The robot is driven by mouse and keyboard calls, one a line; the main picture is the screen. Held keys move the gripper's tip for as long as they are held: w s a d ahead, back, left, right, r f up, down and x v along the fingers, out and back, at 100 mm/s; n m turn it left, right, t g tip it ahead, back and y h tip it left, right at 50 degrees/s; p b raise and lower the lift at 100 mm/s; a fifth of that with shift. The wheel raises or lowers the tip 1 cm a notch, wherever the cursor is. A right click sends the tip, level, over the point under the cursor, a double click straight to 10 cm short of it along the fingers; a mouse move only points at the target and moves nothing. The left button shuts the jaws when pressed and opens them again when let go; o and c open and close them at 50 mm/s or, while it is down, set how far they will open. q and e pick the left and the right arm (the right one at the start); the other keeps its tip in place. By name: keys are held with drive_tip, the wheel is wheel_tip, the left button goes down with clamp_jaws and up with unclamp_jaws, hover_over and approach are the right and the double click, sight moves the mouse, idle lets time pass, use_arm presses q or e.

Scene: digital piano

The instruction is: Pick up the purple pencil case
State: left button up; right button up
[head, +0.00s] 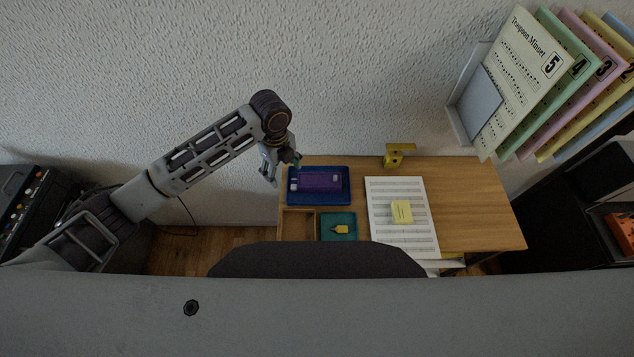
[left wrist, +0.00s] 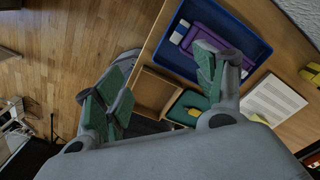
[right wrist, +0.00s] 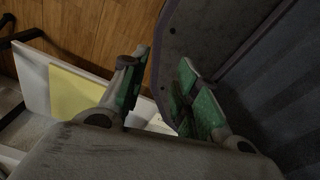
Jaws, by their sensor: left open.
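The purple pencil case (head: 322,180) lies in a blue tray (head: 318,203) at the back left of the wooden desk. It also shows in the left wrist view (left wrist: 214,22), partly hidden by a finger of my left gripper. My left gripper (head: 283,168) is open and empty, above the tray's left edge and to the left of the case. Its parted fingers show in the left wrist view (left wrist: 153,82). My right gripper (right wrist: 163,82) is open and empty, away from the case; the head view does not show it.
A small whitish block (head: 294,186) lies in the tray beside the case. An open wooden compartment (head: 298,224) and a teal tray (head: 338,219) with a yellow item are in front. Sheet music (head: 385,215) with a yellow pad lies right. A yellow object (head: 394,160) stands behind.

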use_arm(q)
drive_tip(key=shift+o, duration=1)
drive_tip(key=n+h+b, duration=0.9)
drive_tip(key=h+b, duration=0.5)
drive_tip(key=b, duration=0.4)
approach(300, 179)
wheel_tip(300, 179, up, 3)
drive_tip(key=d, duration=0.1)
drive_tip(key=shift+d+f, duration=0.15)
use_arm(e)
drive_tip(key=w+a+f, duration=0.1)
drive_tip(key=w+f, duration=0.1)
drive_tip(key=w, duration=0.7)
drive_tip(key=w+a+f+t, duration=0.1)
drive_tip(key=w+a+f, duration=0.1)
drive_tip(key=w, duration=0.8)
drive_tip(key=shift+f, duration=0.55)
use_arm(q)
drive_tip(key=shift+d, duration=0.15)
drive_tip(key=shift+y, duration=0.3)
drive_tip(key=shift+x, duration=4.2)
use_arm(e)
drive_tip(key=shift+w+a+r, duration=0.1)
